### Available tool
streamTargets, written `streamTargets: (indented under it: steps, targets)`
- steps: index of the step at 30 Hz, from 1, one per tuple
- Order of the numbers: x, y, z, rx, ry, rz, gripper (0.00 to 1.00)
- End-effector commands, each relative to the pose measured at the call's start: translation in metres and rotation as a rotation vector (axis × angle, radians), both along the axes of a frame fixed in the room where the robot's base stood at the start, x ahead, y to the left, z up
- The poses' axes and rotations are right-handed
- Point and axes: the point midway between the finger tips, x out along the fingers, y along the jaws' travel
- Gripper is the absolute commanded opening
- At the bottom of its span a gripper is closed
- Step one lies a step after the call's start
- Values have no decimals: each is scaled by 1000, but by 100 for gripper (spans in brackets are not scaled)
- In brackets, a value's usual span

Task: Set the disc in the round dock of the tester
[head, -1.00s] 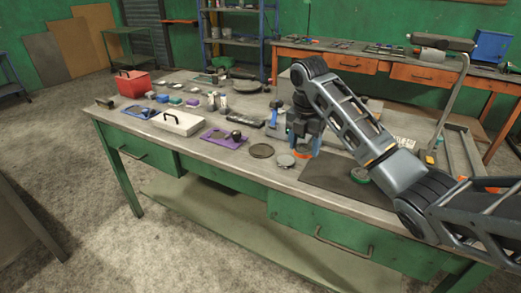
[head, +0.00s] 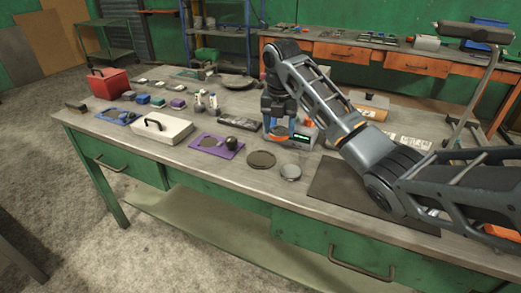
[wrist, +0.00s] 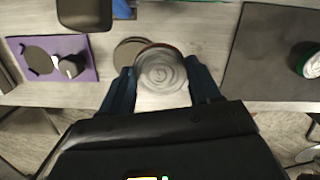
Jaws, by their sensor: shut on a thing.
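My gripper (head: 279,128) is shut on an orange-edged disc (head: 279,134), held above the bench. In the wrist view the disc (wrist: 162,72) sits between the two dark blue fingers, showing a grey swirled face and a thin brownish-orange rim.
A dark round plate (head: 261,160) and a silver round lid (head: 290,172) lie in front of my gripper. A purple board (head: 215,146) and a white case (head: 160,133) are further left. A dark mat (head: 345,185) lies right, with a green-rimmed round item (wrist: 308,60).

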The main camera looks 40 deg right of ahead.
Motion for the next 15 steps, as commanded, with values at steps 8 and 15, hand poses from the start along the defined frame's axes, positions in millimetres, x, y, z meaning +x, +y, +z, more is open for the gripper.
streamTargets:
  steps: [8,15]
  targets:
    - [29,35,-23,-2,-1,0,10]
    - [33,41,-40,-1,-1,-2,10]
